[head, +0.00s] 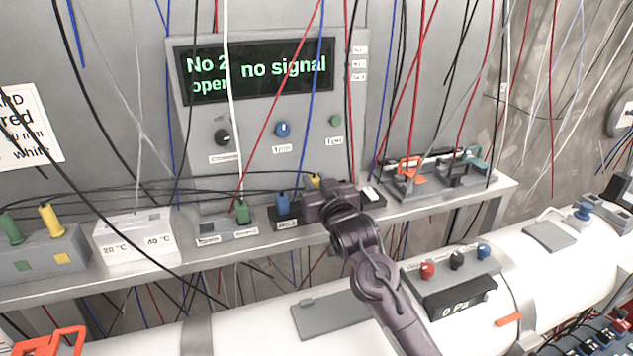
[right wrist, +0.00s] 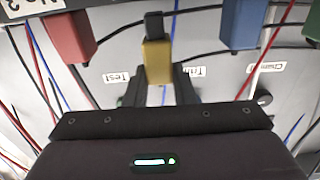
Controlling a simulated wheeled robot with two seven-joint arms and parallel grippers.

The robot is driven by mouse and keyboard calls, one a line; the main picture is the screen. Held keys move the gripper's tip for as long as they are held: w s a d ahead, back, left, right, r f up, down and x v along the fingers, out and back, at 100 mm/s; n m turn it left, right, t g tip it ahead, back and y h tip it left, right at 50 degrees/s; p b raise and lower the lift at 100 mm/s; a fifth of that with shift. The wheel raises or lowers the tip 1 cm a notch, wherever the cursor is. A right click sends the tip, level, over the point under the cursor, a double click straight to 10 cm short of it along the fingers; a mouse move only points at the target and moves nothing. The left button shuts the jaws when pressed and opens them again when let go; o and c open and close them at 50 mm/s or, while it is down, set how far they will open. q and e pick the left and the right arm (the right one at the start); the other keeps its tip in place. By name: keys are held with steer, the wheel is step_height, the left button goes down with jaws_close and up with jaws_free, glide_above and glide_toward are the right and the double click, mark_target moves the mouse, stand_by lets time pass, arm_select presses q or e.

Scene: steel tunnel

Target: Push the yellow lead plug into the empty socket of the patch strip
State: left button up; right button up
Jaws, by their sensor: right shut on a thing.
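My right gripper (head: 318,190) is over the shelf below the display. It is shut on the yellow lead plug (head: 314,181), which mostly hides behind it. In the right wrist view the yellow plug (right wrist: 156,62) stands between the fingertips, its dark end pointing up in the picture. The dark patch strip (head: 285,223) is on the shelf, partly covered by my gripper, with a blue plug (head: 282,204) at its left part. In the wrist view a red plug (right wrist: 68,36) and a blue plug (right wrist: 240,24) flank the yellow one. The empty socket is hidden. My left gripper is out of view.
A box with a green plug (head: 242,212) stands left of the strip, then a white temperature box (head: 134,240). Clamps (head: 410,170) stand to the right. Many loose cables hang before the panel. A white pipe (head: 250,325) runs below the shelf (head: 70,283).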

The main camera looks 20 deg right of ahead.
steer(key=shift+f+b, duration=0.85)
steer(key=shift+f, duration=0.7)
steer(key=o, duration=1)
steer(key=shift+o, duration=0.2)
steer(key=shift+r, duration=0.1)
step_height(320, 180, up, 20)
steer(key=b, duration=0.4)
steer(key=shift+b, duration=0.4)
